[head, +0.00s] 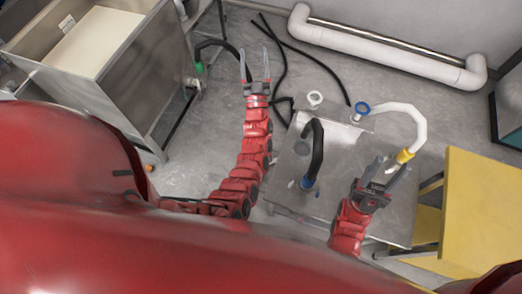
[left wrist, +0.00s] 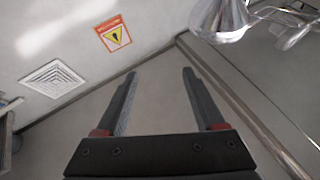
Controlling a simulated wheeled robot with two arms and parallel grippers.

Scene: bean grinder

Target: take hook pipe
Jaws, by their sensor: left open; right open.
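Several curved pipes show in the head view, and I cannot tell which one is the hook pipe. A white curved pipe (head: 420,123) with a yellow collar (head: 404,156) and a blue ring (head: 361,108) arches at the right of a metal table (head: 345,187). A black hooked pipe (head: 317,150) with a blue lower end stands on the table. A black pipe with a green collar (head: 198,67) is at the sink. My right gripper (head: 388,167) is open, its fingertips close to the yellow collar; contact is unclear. My left gripper (head: 255,64) is open and empty, also in the left wrist view (left wrist: 158,78).
A metal sink unit (head: 130,75) stands at the left. A yellow stand (head: 480,205) is right of the table. A thick white pipe (head: 385,50) runs along the wall. Black cables (head: 283,65) lie on the floor. A white ring (head: 315,98) is at the table's far edge.

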